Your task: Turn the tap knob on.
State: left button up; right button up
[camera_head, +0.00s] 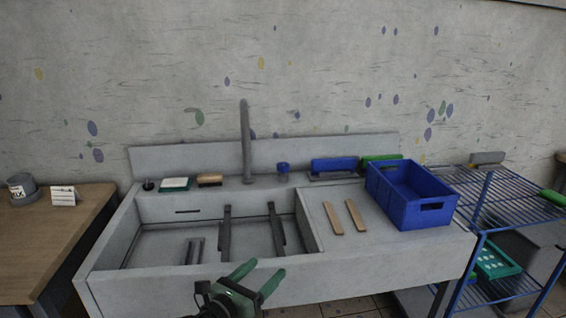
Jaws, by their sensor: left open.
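A tall grey tap spout (246,140) rises from the back ledge of the grey sink (180,292). A small blue knob (283,167) stands on the ledge just right of the spout; I take it for the tap knob. Its turn position is too small to tell. My left gripper (263,270), with green fingers, is at the bottom centre in front of the sink's front edge. It is open and empty, well short of the knob and apart from it. My right gripper is not in view.
A blue crate (432,216) stands on the sink's right worktop beside two wooden strips (334,219). A blue-handled tool (334,165), a brush (210,180) and a green-white box (175,184) lie on the back ledge. Dark bars (226,232) cross the basin. A wire rack (480,190) stands right.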

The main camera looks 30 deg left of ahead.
aim_at(282, 167)
jog(key=i+j, duration=1.25)
jog(key=i, duration=0.2)
